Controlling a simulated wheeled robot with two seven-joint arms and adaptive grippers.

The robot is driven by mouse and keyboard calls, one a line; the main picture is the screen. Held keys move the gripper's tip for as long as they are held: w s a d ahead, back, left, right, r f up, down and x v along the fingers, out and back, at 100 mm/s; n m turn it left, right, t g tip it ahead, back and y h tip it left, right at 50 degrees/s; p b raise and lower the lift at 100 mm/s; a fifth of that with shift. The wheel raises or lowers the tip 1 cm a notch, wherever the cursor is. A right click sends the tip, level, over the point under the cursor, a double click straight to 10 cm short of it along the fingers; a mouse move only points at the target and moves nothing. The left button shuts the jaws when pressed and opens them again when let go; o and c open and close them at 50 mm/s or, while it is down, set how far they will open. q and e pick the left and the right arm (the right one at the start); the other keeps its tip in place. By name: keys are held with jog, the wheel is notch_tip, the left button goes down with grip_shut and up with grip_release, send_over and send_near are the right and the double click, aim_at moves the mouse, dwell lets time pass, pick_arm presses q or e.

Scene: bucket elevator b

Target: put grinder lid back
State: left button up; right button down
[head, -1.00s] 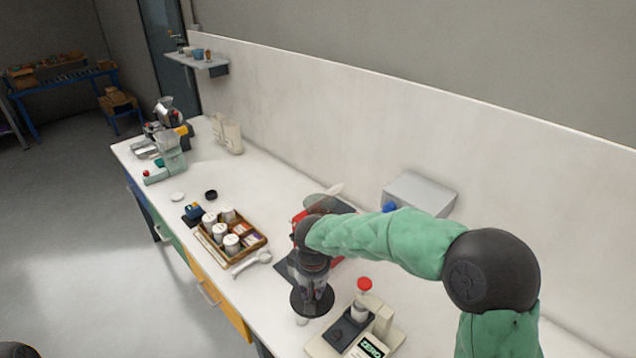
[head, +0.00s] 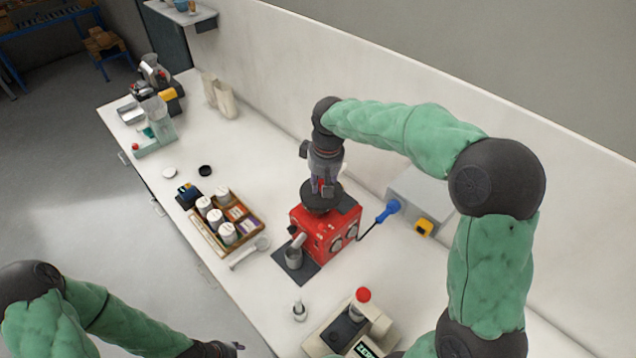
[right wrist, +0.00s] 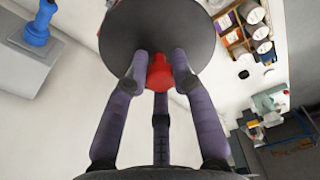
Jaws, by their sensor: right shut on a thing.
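A round dark lid (head: 318,202) with a red knob is held level by my right gripper (head: 323,184). In the right wrist view the fingers (right wrist: 160,72) are closed around the red knob, and the dark disc (right wrist: 160,30) lies beyond them. In the head view the lid overlaps the top of a red machine (head: 318,228); I cannot tell whether they touch. The lid hides the machine's top opening. My left gripper (head: 222,349) is at the bottom edge, away from the red machine, and its fingers are too unclear to read.
A wooden tray of white-lidded jars (head: 232,247) stands left of the red machine, with a scoop (head: 250,253) beside it. A scale-like device (head: 330,330) with a red-capped container (head: 360,298) is in front. A grey box (head: 412,190) stands behind.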

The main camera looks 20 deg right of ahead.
jog(key=w, duration=0.1)
jog(key=w+f, duration=0.1)
jog(key=w+d, duration=0.1)
jog(key=shift+w+d+f+p, duration=0.1)
jog(key=shift+w+f+p, duration=0.15)
jog(key=shift+p, duration=0.1)
jog(key=w+d+f+p, duration=0.1)
jog(key=w+f, duration=0.3)
jog(key=f, duration=0.5)
jog(key=shift+w+d+p, duration=0.2)
jog(key=shift+p, duration=0.4)
jog(key=shift+f, duration=0.1)
jog(key=shift+f+b, duration=0.45)
jog(key=shift+b, duration=0.05)
jog(key=shift+f, duration=0.1)
